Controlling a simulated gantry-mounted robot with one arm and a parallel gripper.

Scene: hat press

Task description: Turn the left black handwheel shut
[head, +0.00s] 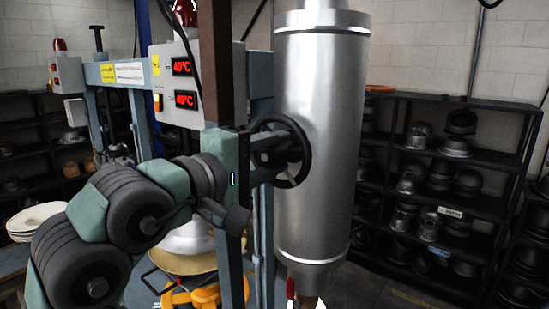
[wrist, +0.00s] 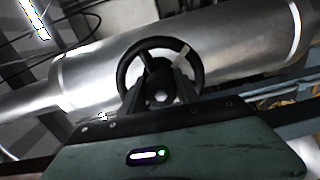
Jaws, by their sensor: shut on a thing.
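One black handwheel (head: 303,132) shows in the head view, against the left side of a large silver cylinder (head: 318,60). It also shows in the wrist view (wrist: 124,62) as a dark ring with a hub in its middle and a pale strip at upper right. My gripper (head: 275,149) reaches the wheel from the left. In the wrist view my gripper's two dark fingers (wrist: 160,93) lie on either side of the hub, inside the lower rim. The gripper is shut on the wheel. The fingers hide part of the lower rim and spokes. The exact contact cannot be seen.
A control box (head: 176,85) with red 40°C displays stands left of the wheel on a blue-grey frame. A dark shelf (head: 455,205) with metal hat forms is at the right. White stacked hat shapes (head: 38,219) sit at the far left.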

